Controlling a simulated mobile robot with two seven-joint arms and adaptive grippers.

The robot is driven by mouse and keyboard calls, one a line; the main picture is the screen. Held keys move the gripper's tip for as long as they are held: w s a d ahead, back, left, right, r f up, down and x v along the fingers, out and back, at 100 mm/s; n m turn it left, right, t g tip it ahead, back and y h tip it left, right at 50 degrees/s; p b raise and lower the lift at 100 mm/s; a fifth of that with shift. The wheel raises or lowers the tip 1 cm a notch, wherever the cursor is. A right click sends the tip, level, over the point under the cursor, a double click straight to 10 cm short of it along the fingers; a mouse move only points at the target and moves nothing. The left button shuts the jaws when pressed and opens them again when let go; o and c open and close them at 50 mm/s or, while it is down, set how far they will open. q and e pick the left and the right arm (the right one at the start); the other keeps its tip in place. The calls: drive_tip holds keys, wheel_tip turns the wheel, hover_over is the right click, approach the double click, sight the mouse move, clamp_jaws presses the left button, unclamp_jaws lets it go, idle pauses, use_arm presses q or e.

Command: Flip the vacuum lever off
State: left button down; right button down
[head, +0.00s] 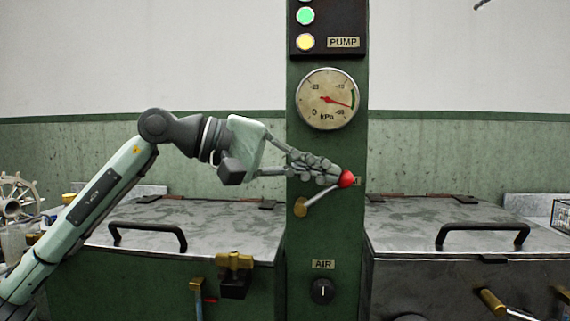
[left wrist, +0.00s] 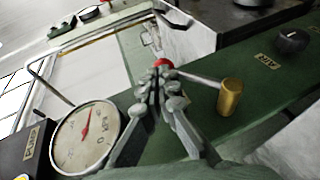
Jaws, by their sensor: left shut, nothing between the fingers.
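The vacuum lever has a brass pivot (head: 300,207), a thin metal rod and a red knob (head: 347,179). It sits on the green column between the basins, below the gauge (head: 327,98). The rod slants up and to the right from the pivot. My left gripper (head: 338,175) is shut, with its fingertips right at the red knob; whether they touch cannot be told. In the left wrist view, the red knob (left wrist: 163,63) shows just beyond the shut fingertips, with the brass pivot (left wrist: 230,97) to the right. A label behind the knob is mostly hidden.
A PUMP panel (head: 327,42) with green and yellow lamps is above the gauge. An AIR dial (head: 322,291) is below the lever. Lidded metal basins with dark handles (head: 148,233) (head: 483,232) flank the column. Brass valves stick out at the basin fronts.

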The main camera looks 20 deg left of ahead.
sight(343, 191)
use_arm(q)
drive_tip(key=shift+w+d+f+g+y, duration=0.25)
drive_tip(key=shift+d+f+g+y, duration=0.05)
drive_tip(key=shift+d+f+y, duration=0.6)
drive_tip(key=shift+w+d+f+b, duration=0.2)
drive_tip(key=shift+d+f+b, duration=0.5)
drive_tip(key=shift+b, duration=0.2)
use_arm(e)
drive_tip(key=shift+w+d+v, duration=0.1)
drive_tip(key=shift+w+v, duration=0.05)
drive_tip(key=shift+v, duration=0.7)
drive_tip(key=shift+w+d+v, duration=0.1)
drive_tip(key=shift+d+v, duration=0.05)
drive_tip(key=shift+v, duration=0.7)
drive_tip(key=shift+r, duration=0.2)
